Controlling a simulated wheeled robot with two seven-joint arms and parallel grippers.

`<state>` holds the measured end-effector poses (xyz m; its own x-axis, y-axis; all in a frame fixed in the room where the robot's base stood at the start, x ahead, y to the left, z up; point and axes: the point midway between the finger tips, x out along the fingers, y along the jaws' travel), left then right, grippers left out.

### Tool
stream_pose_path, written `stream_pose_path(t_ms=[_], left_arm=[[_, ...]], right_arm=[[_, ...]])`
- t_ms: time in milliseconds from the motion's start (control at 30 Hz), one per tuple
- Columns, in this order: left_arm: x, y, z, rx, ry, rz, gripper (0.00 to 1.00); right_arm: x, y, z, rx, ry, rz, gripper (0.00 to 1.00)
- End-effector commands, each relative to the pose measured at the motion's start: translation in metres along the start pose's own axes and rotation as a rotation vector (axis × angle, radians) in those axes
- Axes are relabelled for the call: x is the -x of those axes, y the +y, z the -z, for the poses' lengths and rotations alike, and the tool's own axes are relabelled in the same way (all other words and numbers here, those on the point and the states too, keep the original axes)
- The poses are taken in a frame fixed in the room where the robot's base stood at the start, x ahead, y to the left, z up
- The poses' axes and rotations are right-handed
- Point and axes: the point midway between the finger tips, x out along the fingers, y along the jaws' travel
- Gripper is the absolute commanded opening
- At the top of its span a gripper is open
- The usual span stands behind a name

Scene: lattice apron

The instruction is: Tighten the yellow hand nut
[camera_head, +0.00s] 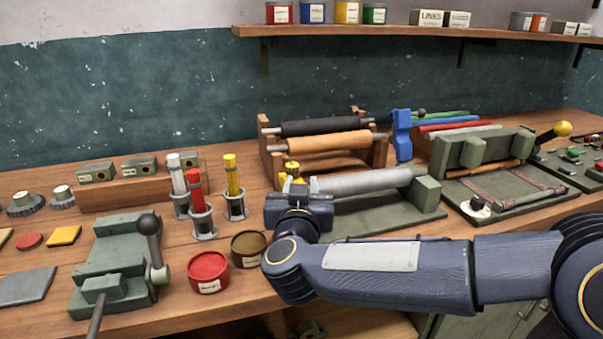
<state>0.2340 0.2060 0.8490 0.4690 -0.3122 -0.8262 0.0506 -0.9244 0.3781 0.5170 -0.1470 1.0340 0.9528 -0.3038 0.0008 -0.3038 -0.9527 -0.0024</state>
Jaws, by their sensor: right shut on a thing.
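The yellow hand nut (292,168) stands at the left end of a grey roller (368,181) on a green-grey stand (395,217). My right gripper (297,185) is at the nut, with its arm coming in from the right. It is shut on the nut, whose upper part shows above the fingers. The gripper body hides the lower part of the nut and the left end of the stand. My left gripper is not in view.
Behind stands a wooden rack (278,165) with a black and an orange roller. To the left are upright coloured tubes (234,178), a red tin (208,271), a brown tin (248,249) and a green clamp (120,255) with a lever. A green press (485,155) stands to the right.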

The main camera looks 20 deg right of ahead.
Motion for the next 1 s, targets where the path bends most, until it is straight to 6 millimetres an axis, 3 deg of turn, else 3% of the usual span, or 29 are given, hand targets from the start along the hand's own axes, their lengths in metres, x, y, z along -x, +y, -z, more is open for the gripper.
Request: stream_pose_path(t_ms=[700, 733, 867, 1000], left_arm=[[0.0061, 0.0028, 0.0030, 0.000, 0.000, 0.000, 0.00], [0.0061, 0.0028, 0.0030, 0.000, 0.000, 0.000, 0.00], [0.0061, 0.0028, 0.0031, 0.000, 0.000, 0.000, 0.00], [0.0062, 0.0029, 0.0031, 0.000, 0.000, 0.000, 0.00]], right_arm=[[0.0004, 0.0003, -0.0025, 0.005, -0.004, -0.076, 0.08], [0.0003, 0.0003, -0.0025, 0.005, -0.004, -0.076, 0.33], [0.0003, 0.0003, -0.0019, 0.004, -0.003, -0.076, 0.51], [0.0003, 0.0004, -0.0012, 0.003, -0.002, -0.076, 0.52]])
